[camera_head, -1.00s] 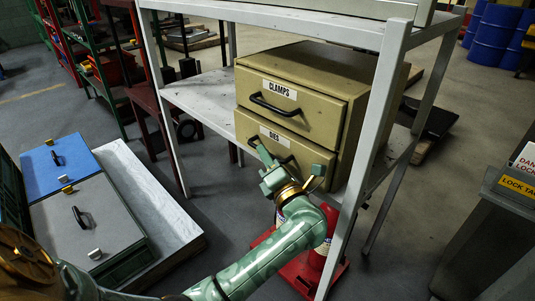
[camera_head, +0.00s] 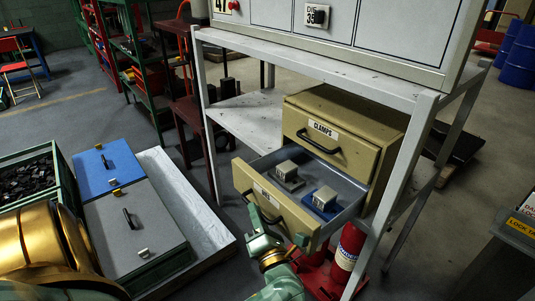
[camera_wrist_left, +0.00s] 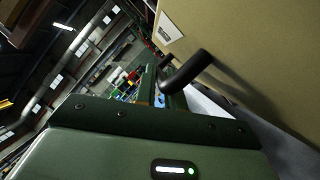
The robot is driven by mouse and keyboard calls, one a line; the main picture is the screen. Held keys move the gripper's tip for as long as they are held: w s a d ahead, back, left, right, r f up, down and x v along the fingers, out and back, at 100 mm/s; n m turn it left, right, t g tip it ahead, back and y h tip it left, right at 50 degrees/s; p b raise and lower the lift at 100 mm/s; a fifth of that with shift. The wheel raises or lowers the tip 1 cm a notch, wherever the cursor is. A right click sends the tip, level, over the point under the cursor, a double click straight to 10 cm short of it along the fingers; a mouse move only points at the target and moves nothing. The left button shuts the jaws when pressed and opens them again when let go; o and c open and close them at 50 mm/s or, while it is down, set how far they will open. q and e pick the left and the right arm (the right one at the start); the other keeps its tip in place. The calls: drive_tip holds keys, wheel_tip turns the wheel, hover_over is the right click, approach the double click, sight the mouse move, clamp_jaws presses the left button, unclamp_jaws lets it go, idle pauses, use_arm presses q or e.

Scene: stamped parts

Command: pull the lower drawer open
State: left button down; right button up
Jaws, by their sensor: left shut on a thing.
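The tan two-drawer cabinet (camera_head: 385,130) stands on the shelf of a grey metal stand. Its upper drawer (camera_head: 328,145), marked CLAMPS, is shut. The lower drawer (camera_head: 298,222) is pulled well out, and its grey inside shows. In it lie a block on a dark base (camera_head: 287,172) and a block on a blue base (camera_head: 324,198). My left gripper (camera_head: 274,226) is at the front of the lower drawer, shut on its black handle, which it partly hides. A black handle (camera_wrist_left: 186,72) on a tan front shows close in the left wrist view. My right gripper is not in view.
A grey stand leg (camera_head: 402,185) rises just right of the drawer. A red fire extinguisher (camera_head: 347,252) stands below it. A pallet with blue and grey lidded boxes (camera_head: 130,222) lies to the left. A white cabinet (camera_head: 380,28) sits on the stand's top.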

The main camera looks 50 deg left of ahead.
use_arm(q)
drive_tip(key=shift+s+f+p, duration=0.1)
drive_tip(key=shift+s+p, duration=0.3)
drive_tip(key=shift+s, duration=0.65)
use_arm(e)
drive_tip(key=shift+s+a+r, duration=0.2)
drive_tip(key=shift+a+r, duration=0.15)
use_arm(q)
drive_tip(key=c, duration=1.5)
unclamp_jaws()
